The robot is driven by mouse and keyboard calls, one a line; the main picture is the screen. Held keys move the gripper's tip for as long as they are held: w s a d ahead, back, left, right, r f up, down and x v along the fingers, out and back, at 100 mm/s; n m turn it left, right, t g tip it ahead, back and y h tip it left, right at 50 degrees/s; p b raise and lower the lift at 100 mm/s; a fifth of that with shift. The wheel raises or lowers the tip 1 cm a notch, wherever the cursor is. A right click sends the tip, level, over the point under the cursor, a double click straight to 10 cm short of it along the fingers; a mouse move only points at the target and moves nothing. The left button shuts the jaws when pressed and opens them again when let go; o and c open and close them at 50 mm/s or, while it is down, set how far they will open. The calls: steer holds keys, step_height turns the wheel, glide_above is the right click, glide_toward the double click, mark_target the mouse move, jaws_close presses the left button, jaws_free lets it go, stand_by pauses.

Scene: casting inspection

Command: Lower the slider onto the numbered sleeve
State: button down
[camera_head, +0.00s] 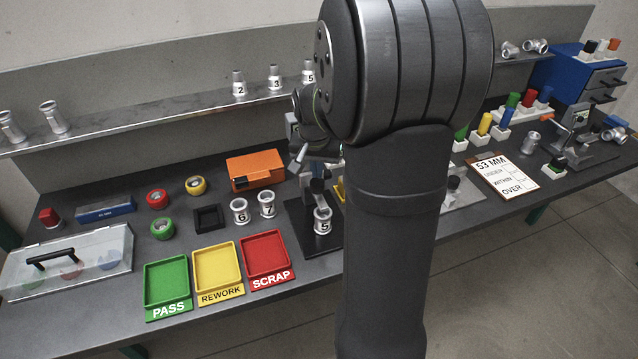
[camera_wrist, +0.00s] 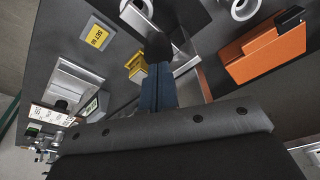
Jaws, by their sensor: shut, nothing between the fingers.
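A pale sleeve (camera_wrist: 138,14) shows partly beyond that part.
Sleeves 6 (camera_head: 239,211) and 7 (camera_head: 267,204) stand left of the stand. An orange case (camera_head: 256,169) is behind them. Green (camera_head: 167,282), yellow (camera_head: 217,269) and red (camera_head: 266,254) trays lie in front. A card (camera_head: 502,176) reads 53 MM at right.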

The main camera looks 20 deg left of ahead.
mark_target(317, 182)
steer(key=shift+f, duration=0.15)
steer(key=shift+f, duration=1.65)
stand_by(1.2)
steer(key=shift+r, duration=4.25)
steer(key=shift+f, duration=0.1)
steer(key=shift+f, duration=3.65)
